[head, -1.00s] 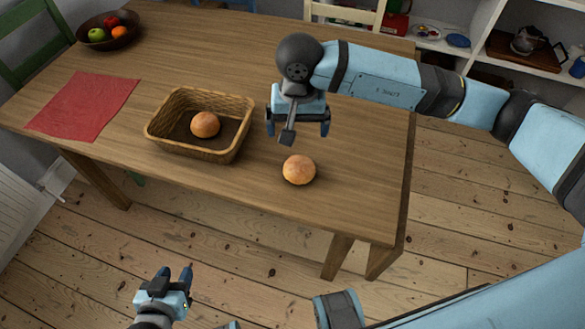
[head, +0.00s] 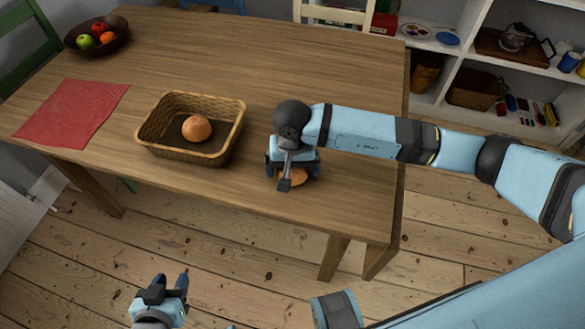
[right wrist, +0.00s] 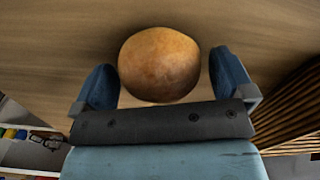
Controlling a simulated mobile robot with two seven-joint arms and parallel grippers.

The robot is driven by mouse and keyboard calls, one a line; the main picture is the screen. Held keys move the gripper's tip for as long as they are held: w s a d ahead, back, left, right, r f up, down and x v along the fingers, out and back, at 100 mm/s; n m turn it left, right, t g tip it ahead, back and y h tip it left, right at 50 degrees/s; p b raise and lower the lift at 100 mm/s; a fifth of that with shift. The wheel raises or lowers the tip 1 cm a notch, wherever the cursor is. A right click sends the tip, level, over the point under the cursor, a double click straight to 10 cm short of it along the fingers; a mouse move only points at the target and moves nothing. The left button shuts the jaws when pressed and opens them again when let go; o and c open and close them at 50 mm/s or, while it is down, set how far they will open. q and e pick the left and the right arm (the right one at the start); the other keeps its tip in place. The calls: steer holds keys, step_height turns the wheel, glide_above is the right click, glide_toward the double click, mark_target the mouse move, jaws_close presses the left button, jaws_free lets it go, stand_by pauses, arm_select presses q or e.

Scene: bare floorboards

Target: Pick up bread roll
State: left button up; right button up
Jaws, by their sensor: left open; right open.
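A round golden-brown bread roll (head: 299,175) lies on the wooden table near its front edge, mostly hidden in the head view by my right gripper (head: 292,172). In the right wrist view the roll (right wrist: 159,64) sits between the two spread fingers of the right gripper (right wrist: 166,80), with a gap on each side. A second bread roll (head: 197,128) lies in the wicker basket (head: 238,124) to the left. My left gripper (head: 171,284) is open and empty, low in front of the table.
The table (head: 215,58) also holds a red cloth (head: 70,113) at left and a dark fruit bowl (head: 98,38) at the far left corner. The basket's side (right wrist: 292,105) shows close by at the right of the wrist view. Shelves (head: 470,62) stand behind right.

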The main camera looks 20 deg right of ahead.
steer(key=shift+f, duration=0.1)
steer(key=shift+c, duration=0.5)
steer(key=c, duration=0.7)
